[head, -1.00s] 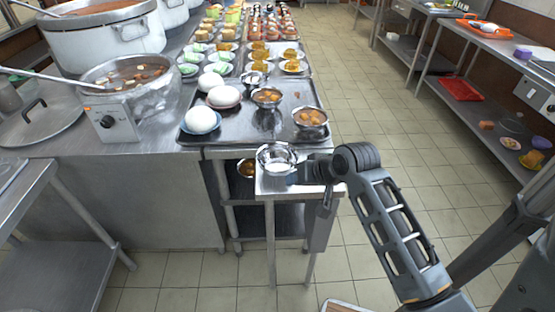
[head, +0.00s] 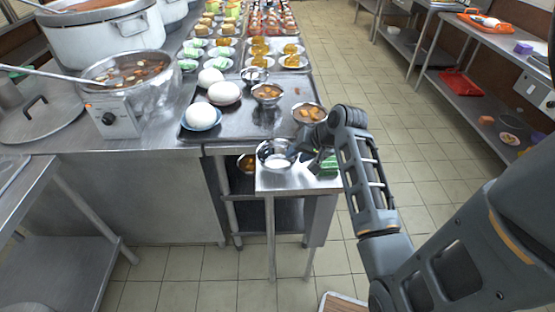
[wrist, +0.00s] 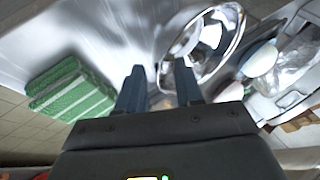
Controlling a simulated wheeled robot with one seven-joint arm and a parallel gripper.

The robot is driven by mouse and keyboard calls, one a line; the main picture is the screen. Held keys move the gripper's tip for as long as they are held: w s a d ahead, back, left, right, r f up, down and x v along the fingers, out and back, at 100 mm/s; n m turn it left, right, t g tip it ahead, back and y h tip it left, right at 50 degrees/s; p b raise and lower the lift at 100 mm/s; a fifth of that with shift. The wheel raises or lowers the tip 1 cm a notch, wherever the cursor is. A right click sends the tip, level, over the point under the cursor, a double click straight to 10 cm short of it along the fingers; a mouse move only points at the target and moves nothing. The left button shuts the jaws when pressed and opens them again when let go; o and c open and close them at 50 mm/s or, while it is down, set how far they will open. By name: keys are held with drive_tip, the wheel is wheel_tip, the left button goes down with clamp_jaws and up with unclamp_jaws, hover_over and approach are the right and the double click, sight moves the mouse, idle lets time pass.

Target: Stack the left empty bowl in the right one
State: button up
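A shiny metal bowl (head: 273,155) stands upright on the small side table and looks empty. In the wrist view this bowl (wrist: 212,42) is just beyond my fingers. I cannot tell whether a second bowl sits inside it. My gripper (wrist: 160,82) is open, its fingers apart, with the right finger overlapping the near rim; contact is unclear. In the head view my gripper (head: 303,152) is low at the bowl's right side, partly hidden by my arm. Another small metal bowl (head: 254,76) is on the dark tray; its contents are too small to tell.
The dark tray (head: 230,128) behind holds filled bowls (head: 309,113) and white round items (head: 201,116). Large pots (head: 105,45) stand left.

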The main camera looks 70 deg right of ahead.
drive_tip(key=shift+x, duration=1)
clamp_jaws()
